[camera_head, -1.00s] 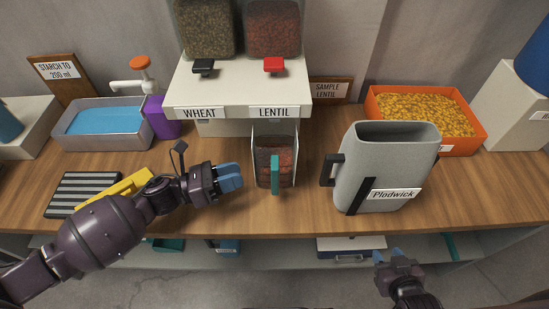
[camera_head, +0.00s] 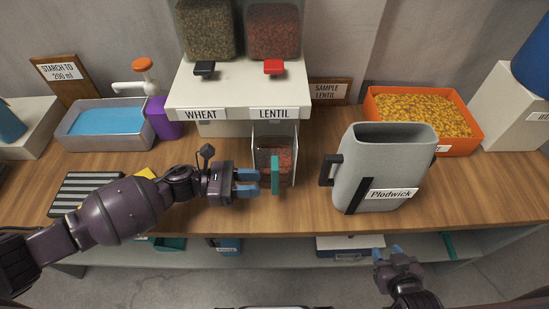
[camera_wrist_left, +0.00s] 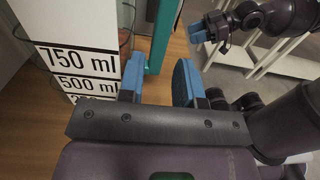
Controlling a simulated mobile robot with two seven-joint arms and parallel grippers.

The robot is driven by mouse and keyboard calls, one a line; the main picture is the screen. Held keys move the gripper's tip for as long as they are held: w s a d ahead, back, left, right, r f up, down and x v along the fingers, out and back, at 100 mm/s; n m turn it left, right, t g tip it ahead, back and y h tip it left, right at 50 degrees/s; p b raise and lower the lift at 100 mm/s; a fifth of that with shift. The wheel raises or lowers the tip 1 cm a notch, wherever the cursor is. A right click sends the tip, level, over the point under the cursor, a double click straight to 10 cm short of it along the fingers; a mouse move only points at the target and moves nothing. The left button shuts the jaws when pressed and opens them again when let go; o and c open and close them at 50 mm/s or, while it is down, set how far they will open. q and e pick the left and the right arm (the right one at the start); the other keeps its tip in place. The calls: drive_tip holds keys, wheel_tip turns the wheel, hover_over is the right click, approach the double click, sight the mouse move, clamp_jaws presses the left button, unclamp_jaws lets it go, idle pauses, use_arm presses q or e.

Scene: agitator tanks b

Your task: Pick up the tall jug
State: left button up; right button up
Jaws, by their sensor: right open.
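A tall, narrow measuring jug (camera_head: 290,166) with pale side walls stands under the LENTIL spout, with reddish-brown grains visible in it. Its upright teal handle (camera_head: 275,175) faces me. The left wrist view shows its white side with 750 ml and 500 ml marks (camera_wrist_left: 82,72) and the handle (camera_wrist_left: 163,32). My left gripper (camera_head: 247,183) is open just left of the handle; in the wrist view its blue fingers (camera_wrist_left: 159,80) are apart, with the handle beyond the gap. My right gripper (camera_head: 388,253) is open and empty in front of the table edge.
A large grey Plodwick jug (camera_head: 380,168) with a black handle stands to the right. The dispenser shelf (camera_head: 238,92) overhangs the measuring jug. A striped black mat (camera_head: 86,194), a blue-filled tray (camera_head: 104,144) and an orange bin (camera_head: 455,150) are also on the table.

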sight(275, 162)
use_arm(q)
drive_tip(key=d, duration=0.4)
drive_tip(key=shift+d+f+p, duration=0.1)
drive_tip(key=shift+d+p, duration=0.1)
drive_tip(key=shift+p, duration=0.2)
drive_tip(key=shift+d, duration=0.1)
use_arm(e)
drive_tip(key=shift+w+r, duration=0.65)
drive_tip(key=shift+r, duration=0.2)
use_arm(q)
clamp_jaws()
drive_tip(key=shift+w, duration=0.1)
use_arm(e)
drive_tip(key=shift+s+d+f, duration=0.1)
drive_tip(key=shift+s+f, duration=0.15)
drive_tip(key=shift+s, duration=0.3)
